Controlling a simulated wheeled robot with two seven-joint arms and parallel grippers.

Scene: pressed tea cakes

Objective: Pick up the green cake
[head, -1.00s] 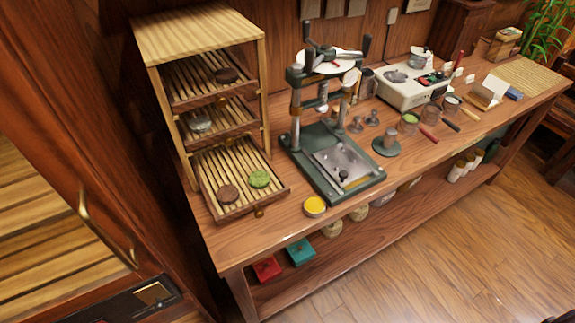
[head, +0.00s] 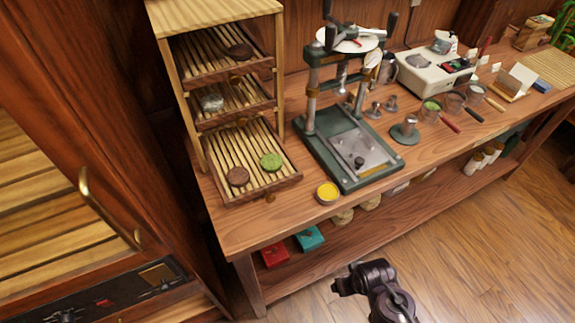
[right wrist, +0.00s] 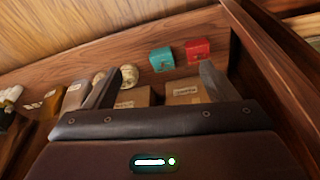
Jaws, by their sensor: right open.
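The green cake (head: 271,161) is a round disc lying on the pulled-out bottom slatted tray (head: 240,196) of the wooden rack in the head view. A dark part of my arm shows at the lower middle of the head view, well below the tray. The green cake is not in the right wrist view. My left gripper is not in view.
A yellow tin (head: 328,192) stands at the bench's front edge, right of the tray. The green press (head: 352,150) stands behind it. Red (head: 274,255) and teal (head: 309,238) boxes sit below.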

